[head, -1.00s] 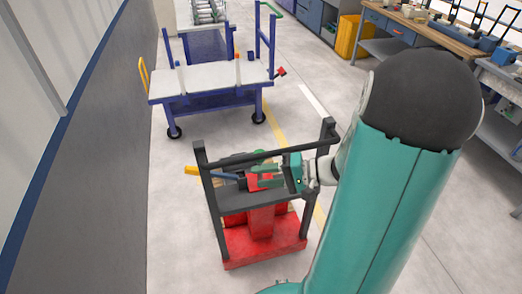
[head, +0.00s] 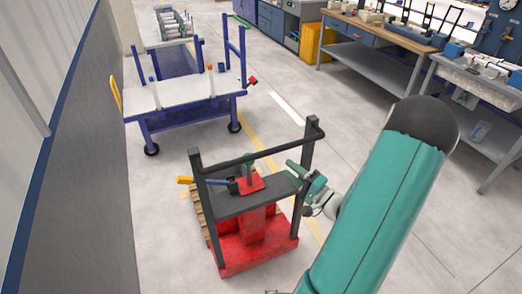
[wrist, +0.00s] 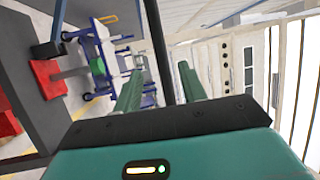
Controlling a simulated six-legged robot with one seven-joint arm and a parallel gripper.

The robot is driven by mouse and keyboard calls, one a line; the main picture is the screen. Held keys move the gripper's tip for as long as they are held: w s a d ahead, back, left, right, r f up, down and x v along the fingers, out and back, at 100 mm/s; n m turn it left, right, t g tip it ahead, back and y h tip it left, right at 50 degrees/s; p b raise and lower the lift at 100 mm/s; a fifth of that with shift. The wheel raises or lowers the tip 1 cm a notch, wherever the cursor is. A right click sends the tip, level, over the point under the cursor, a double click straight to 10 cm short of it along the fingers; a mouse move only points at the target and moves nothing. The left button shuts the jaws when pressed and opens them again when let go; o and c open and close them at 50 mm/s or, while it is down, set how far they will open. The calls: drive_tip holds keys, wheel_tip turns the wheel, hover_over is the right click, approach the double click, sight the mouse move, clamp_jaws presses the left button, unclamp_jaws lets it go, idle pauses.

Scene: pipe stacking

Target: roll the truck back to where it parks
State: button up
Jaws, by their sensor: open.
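The truck is a red base (head: 262,250) with dark posts, a dark handlebar (head: 262,151) and a dark shelf, standing upright on the floor near the front in the head view. My gripper (head: 293,172) is open at the truck's right post, with green fingers pointing left. In the wrist view, a dark bar (wrist: 157,45) runs between the two green fingers (wrist: 160,88). I cannot tell whether it touches them. A red part of the truck (wrist: 48,78) shows at the left there. My arm hides some of the floor to the right.
A blue trolley (head: 185,97) with a pale top stands behind the truck. A wooden pallet (head: 200,213) lies at the truck's left. A grey wall (head: 85,190) runs along the left. Workbenches (head: 385,35) line the right. Floor between truck and benches is clear.

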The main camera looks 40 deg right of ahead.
drive_tip(key=w+a+r, duration=0.1)
drive_tip(key=w+r, duration=0.1)
drive_tip(key=w, duration=0.9)
drive_tip(key=shift+w+r, duration=0.15)
drive_tip(key=shift+w, duration=0.25)
clamp_jaws()
